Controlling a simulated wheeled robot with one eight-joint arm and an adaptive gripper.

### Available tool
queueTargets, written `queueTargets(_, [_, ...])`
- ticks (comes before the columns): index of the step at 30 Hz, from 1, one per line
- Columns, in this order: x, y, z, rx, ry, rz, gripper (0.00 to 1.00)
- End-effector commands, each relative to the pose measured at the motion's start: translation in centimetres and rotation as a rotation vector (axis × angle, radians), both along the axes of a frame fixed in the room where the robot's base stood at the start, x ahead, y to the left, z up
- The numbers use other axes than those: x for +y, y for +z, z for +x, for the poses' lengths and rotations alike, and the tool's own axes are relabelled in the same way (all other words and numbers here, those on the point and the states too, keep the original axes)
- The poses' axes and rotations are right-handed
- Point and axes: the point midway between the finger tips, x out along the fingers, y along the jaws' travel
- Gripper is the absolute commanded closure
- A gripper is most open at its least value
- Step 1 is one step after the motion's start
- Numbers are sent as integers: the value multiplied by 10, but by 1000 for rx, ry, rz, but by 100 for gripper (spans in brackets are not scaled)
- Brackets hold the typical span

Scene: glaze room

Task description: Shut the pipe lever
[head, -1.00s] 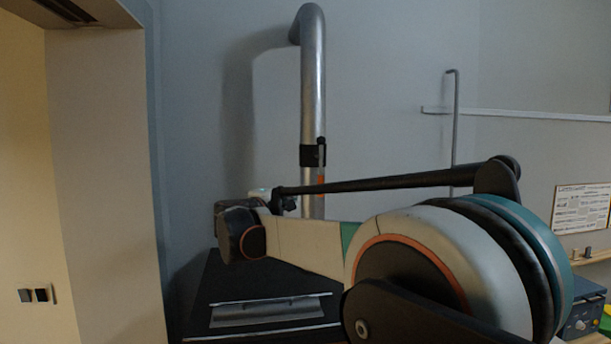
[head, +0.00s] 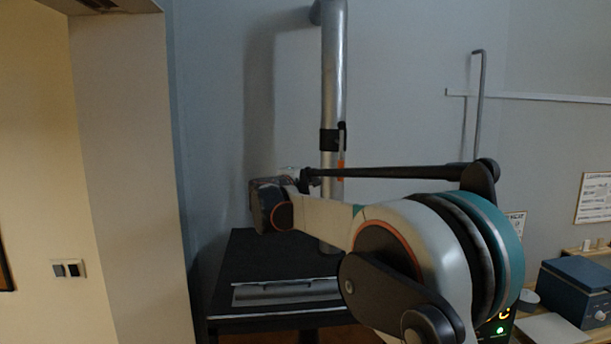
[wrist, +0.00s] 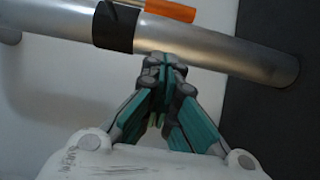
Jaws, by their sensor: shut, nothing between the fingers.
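The metal pipe (head: 335,85) stands upright against the wall in the head view. Its black collar (head: 330,140) carries the lever (head: 341,164), a narrow part with an orange grip lying along the pipe's right side. The head view does not show the fingers clearly.
A black-topped table (head: 250,262) with a grey metal plate (head: 286,291) is below the pipe. A blue box (head: 577,290) sits on a wooden bench at right. A thin bent pipe (head: 481,105) and rail are on the wall. A wall corner (head: 120,180) stands at left.

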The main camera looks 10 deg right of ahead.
Motion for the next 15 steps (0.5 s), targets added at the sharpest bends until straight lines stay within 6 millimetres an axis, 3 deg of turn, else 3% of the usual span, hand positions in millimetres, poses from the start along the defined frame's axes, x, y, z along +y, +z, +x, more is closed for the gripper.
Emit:
queueTargets(6, [-25,2,36,0,-3,0,100])
queueTargets(15, [-57,1,39,0,0,0,100])
